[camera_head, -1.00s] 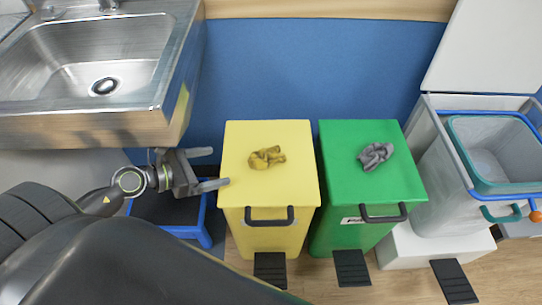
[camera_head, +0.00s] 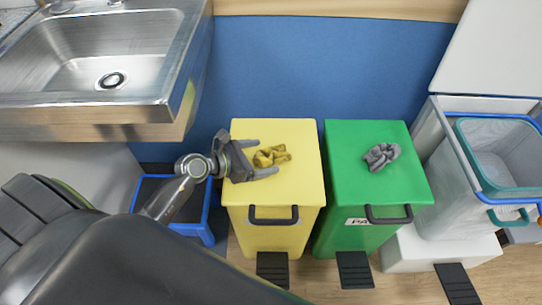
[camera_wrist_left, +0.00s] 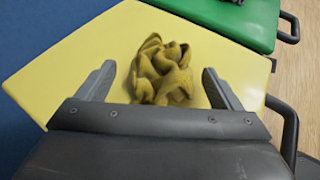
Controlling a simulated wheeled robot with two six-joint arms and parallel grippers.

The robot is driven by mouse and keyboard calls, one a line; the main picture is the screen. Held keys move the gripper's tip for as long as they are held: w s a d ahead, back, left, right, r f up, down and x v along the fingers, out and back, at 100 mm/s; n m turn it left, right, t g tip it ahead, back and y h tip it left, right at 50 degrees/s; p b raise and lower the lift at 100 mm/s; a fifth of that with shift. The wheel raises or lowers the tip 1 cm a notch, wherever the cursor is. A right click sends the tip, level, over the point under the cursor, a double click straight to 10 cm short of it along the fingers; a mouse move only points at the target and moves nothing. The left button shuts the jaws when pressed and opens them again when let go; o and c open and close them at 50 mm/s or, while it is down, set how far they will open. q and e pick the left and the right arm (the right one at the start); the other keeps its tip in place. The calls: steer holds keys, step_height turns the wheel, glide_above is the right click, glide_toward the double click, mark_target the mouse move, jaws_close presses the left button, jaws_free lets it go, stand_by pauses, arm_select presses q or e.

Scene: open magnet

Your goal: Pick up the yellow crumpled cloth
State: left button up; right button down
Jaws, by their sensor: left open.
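The yellow crumpled cloth (camera_head: 272,156) lies on the lid of the yellow bin (camera_head: 290,189). My left gripper (camera_head: 268,160) is open above the left part of this lid, with its fingers pointing right towards the cloth. In the left wrist view the cloth (camera_wrist_left: 162,72) shows ahead and between the two open fingers (camera_wrist_left: 160,84). I cannot tell whether the fingertips touch it. My right gripper is not in view.
A green bin (camera_head: 372,189) with a grey crumpled cloth (camera_head: 381,156) stands just to the right. A grey bin (camera_head: 430,195) with its lid up is farther right. A steel sink (camera_head: 150,112) is at upper left, and a blue-rimmed bin (camera_head: 208,215) stands below it.

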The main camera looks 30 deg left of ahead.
mark_target(271, 155)
arm_select(q)
steer(key=x, duration=0.3)
steer(key=shift+w+d+f, duration=0.1)
steer(key=shift+w+d, duration=0.1)
steer(key=shift+d, duration=0.05)
steer(key=c, duration=1.1)
